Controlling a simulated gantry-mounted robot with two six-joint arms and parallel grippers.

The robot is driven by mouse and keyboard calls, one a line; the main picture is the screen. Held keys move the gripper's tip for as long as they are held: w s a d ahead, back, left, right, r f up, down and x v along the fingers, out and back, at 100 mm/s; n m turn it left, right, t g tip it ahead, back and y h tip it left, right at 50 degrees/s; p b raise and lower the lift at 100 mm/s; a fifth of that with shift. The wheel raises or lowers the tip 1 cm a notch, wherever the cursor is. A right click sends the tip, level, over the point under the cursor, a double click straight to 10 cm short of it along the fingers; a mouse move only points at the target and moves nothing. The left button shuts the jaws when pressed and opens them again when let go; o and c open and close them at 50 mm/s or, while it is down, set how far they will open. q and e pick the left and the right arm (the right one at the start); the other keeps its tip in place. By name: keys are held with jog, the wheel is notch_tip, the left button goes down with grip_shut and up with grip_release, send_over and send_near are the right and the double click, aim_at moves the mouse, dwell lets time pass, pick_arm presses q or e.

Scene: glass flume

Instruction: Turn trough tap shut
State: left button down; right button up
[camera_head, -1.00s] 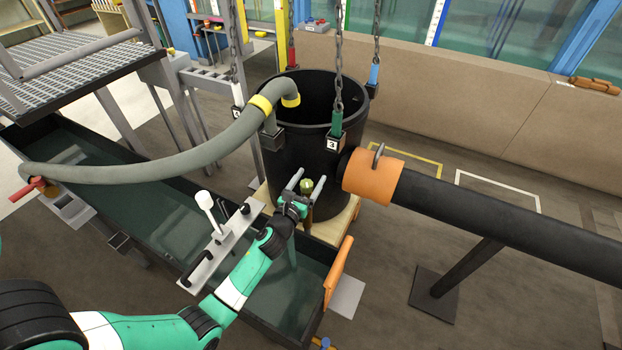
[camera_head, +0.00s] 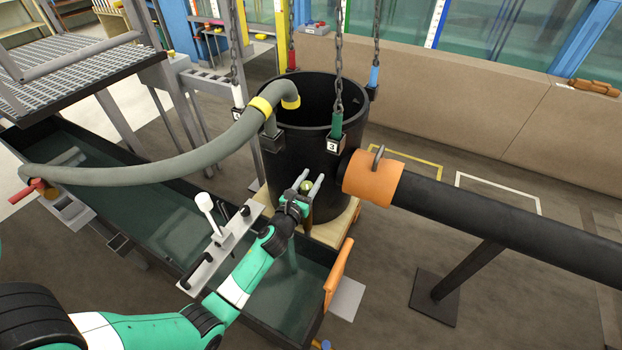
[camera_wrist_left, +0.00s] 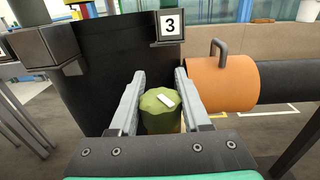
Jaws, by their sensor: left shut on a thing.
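A green rounded knob (camera_head: 307,187) with a white mark on top (camera_wrist_left: 166,101) sits in front of the large black tank, and I take it as the trough tap. A narrow brownish post shows just below it in the head view. My left gripper (camera_head: 308,181) comes in from the left and is shut on the knob, one grey finger on each side in the left wrist view (camera_wrist_left: 160,98). The knob's lower part is hidden behind the gripper. The long trough (camera_head: 150,215) with dark greenish water runs below my left arm. My right gripper is not in view.
The black tank (camera_head: 290,150) hangs by chains just beyond the knob. An orange-collared black pipe (camera_head: 372,176) lies to the right. A grey hose (camera_head: 150,170) arches over the trough. A lever plate (camera_head: 222,250) stands left of my forearm. An orange panel (camera_head: 338,272) is at the trough's end.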

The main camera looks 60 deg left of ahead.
pick_arm(q)
jog(key=shift+r+h+p, duration=0.2)
jog(key=shift+h+p, duration=0.1)
jog(key=shift+p, duration=0.3)
jog(key=m+t+h+p, duration=0.1)
jog(key=h, duration=0.1)
jog(key=m+t+h+p, duration=0.1)
jog(key=m+p, duration=0.1)
jog(key=m+t+h+p, duration=0.1)
jog(key=h+p, duration=0.1)
jog(key=shift+w+d+f+h, duration=0.1)
jog(key=shift+w+d+h, duration=0.1)
jog(key=shift+d+h, duration=0.15)
jog(key=shift+d+f+m+t+h, duration=0.15)
jog(key=shift+m+t+h, duration=0.15)
jog(key=shift+m+h, duration=0.4)
jog(key=shift+s+d+m+g+h+b, duration=0.1)
jog(key=shift+d+m+g+h+b, duration=0.45)
jog(key=shift+m+h+b, duration=1.8)
jog(key=shift+s+d+m+g+h+b, duration=0.1)
jog(key=shift+d+m+g+h+b, duration=0.55)
jog(key=shift+h+b, duration=3.05)
jog(key=shift+s+d+m+g+h+b, duration=0.15)
jog(key=shift+m+g+h+b, duration=0.45)
jog(key=shift+m+h+b, duration=2.55)
jog(key=n+y+b, duration=0.2)
jog(key=y, duration=0.1)
jog(key=shift+w+b, duration=0.1)
jog(key=shift+b, duration=0.2)
